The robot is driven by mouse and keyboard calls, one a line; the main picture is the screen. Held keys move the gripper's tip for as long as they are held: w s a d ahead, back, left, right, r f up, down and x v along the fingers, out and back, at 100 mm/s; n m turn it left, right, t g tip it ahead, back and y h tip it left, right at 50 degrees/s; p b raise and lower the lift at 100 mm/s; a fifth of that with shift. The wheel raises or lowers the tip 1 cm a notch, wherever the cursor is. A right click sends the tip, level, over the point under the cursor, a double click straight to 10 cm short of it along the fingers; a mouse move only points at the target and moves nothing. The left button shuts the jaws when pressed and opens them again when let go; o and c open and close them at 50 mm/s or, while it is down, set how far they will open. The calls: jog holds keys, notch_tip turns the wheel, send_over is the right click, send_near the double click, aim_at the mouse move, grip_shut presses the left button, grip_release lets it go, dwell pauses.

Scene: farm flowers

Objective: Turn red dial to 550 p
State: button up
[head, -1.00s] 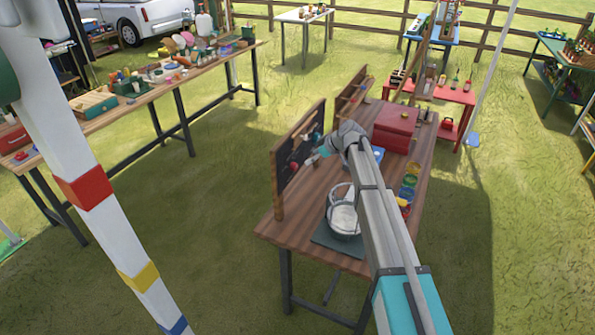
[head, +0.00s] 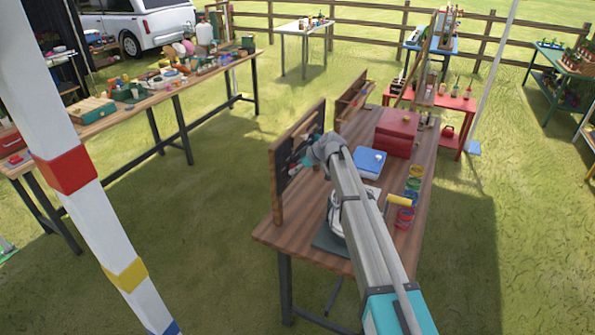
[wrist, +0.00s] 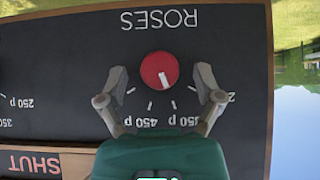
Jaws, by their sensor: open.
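The red dial (wrist: 159,70) is mounted on a black board (wrist: 60,70) lettered ROSES. Its white pointer mark points down and slightly right in the wrist view. Price labels lie around the dial; 450 p (wrist: 138,122) reads at lower left, and another label (wrist: 185,121) beside it is hard to read. My gripper (wrist: 163,86) is open, with one finger on each side of the dial and visible gaps between. In the head view my gripper (head: 306,160) is close to the face of the upright board (head: 278,185); the dial is hard to make out there.
The board stands on the left edge of a wooden table (head: 275,232). A blue box (head: 369,163), a red box (head: 397,133), coloured rings (head: 412,185) and a yellow-handled item (head: 399,200) are on the table. A SHUT sign (wrist: 33,163) sits below the dial in the wrist view.

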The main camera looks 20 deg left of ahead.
dwell(0.3)
jog(key=c, duration=1)
jog(key=shift+d, duration=0.25)
jog(key=shift+c, duration=0.7)
jog(key=shift+a, duration=0.2)
